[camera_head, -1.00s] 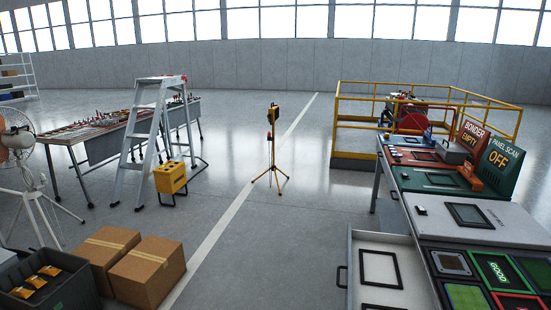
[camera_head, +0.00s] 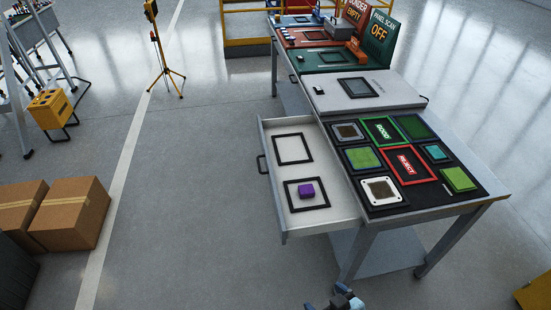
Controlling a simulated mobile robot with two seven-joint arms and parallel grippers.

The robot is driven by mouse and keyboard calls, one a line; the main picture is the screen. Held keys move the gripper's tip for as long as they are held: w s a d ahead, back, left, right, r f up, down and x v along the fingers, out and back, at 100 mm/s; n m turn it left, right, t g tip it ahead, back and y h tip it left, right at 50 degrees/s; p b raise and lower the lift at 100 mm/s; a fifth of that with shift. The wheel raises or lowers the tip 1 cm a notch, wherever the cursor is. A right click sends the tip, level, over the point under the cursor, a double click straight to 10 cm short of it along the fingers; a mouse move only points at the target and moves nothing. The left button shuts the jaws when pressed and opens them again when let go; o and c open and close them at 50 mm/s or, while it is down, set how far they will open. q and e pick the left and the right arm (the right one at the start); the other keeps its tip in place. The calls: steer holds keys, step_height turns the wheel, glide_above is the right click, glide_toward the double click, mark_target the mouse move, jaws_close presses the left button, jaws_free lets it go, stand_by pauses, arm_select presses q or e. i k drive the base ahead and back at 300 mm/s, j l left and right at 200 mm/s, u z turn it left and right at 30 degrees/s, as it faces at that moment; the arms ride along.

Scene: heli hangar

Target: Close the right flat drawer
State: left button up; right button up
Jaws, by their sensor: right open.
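A shallow flat drawer (camera_head: 311,222) is pulled out from the left side of the long workbench. Its white floor holds two black square frames, and a purple block (camera_head: 306,191) sits inside the nearer one. A dark handle (camera_head: 262,164) is on the drawer's left front edge. My right gripper (camera_head: 343,298) shows only in part at the bottom edge, below and apart from the drawer. It is open and nothing shows in it. My left gripper is out of view.
The bench top carries a black mat (camera_head: 458,199) with several framed tiles, a light grey panel (camera_head: 330,101) and signs (camera_head: 380,34) at the back. Cardboard boxes (camera_head: 74,210) stand at left. The floor left of the drawer is clear.

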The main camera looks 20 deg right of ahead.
mark_target(295, 150)
steer(key=j+z, duration=0.65)
steer(key=i+j+z, duration=0.15)
steer(key=z, duration=0.25)
steer(key=i+j+z, duration=0.2)
steer(key=z, duration=0.15)
steer(key=i+j+z, duration=0.1)
steer(key=j+z, duration=0.15)
steer(key=z, duration=0.15)
